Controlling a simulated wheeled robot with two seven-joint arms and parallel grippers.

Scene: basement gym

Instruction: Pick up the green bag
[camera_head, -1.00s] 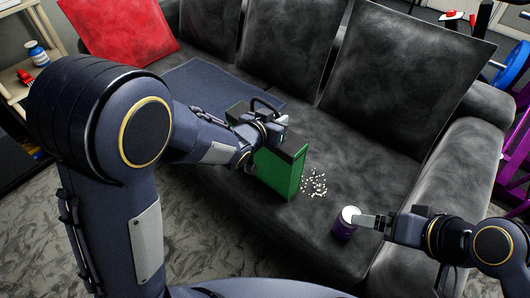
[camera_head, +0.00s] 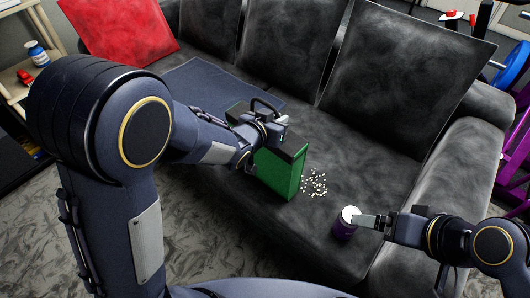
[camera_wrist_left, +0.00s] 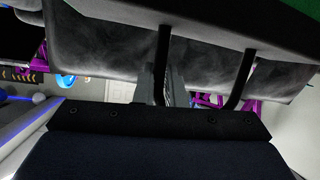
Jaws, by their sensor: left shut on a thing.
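The green bag (camera_head: 278,172) stands upright on the black sofa seat, with a dark top edge and a black loop handle (camera_head: 264,101). My left gripper (camera_head: 280,125) is at the bag's top and is shut on its handle. In the left wrist view the handle's two dark posts (camera_wrist_left: 245,78) run down from the bag's dark rim, beside a grey finger (camera_wrist_left: 172,85). A sliver of the bag's green side (camera_wrist_left: 300,10) shows at the top right corner. My right gripper (camera_head: 366,222) is against a purple cup with a white top (camera_head: 345,224); whether it grips the cup is unclear.
White crumbs (camera_head: 314,184) lie on the sofa seat right of the bag. A dark blue cloth (camera_head: 215,82) lies behind my left forearm. Black back cushions (camera_head: 405,75) and a red cushion (camera_head: 115,30) line the sofa.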

